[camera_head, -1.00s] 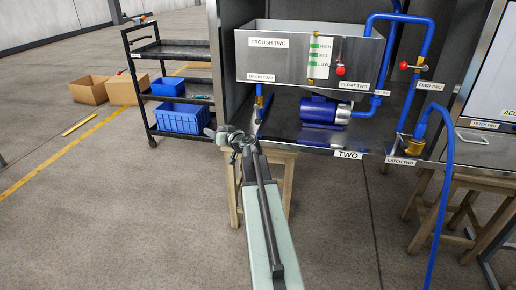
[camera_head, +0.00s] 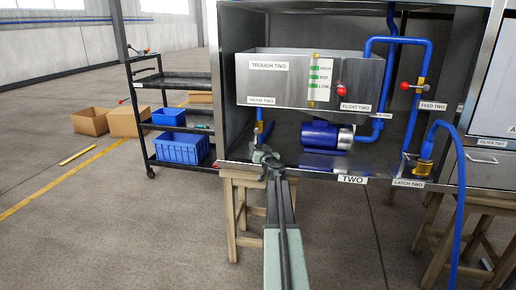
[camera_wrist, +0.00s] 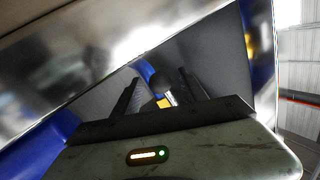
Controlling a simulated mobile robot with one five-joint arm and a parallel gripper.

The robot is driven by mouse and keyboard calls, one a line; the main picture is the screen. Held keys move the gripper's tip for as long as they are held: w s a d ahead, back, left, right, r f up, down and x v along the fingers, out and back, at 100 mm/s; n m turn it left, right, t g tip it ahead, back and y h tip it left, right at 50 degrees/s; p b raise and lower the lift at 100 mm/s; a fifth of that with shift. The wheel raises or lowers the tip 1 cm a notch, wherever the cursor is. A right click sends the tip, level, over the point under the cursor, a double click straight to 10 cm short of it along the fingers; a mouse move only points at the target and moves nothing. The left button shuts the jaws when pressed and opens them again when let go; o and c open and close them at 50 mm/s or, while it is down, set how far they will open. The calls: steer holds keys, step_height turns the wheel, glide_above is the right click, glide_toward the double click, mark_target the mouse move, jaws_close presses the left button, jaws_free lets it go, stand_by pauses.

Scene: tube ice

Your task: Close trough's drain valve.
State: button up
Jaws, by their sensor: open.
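The steel trough (camera_head: 290,92), labelled TROUGH TWO, sits inside the metal cabinet. Under its DRAIN TWO label (camera_head: 262,100) a short blue drain pipe (camera_head: 260,132) with a brass-coloured fitting runs down to the cabinet floor. The valve's handle cannot be made out in the head view. My gripper (camera_head: 264,153) is at the cabinet's front edge, just below and in front of this pipe in the picture. In the wrist view my gripper (camera_wrist: 160,97) is open.
A blue pump (camera_head: 325,135) stands right of the drain pipe. A black cart (camera_head: 175,80) with blue bins stands left of the cabinet. A wooden stand (camera_head: 231,215) carries the cabinet.

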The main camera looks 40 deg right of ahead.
steer(key=shift+w+d, duration=0.2)
steer(key=shift+w, duration=0.15)
jaws_close()
steer(key=shift+s, duration=0.1)
stand_by(1.1)
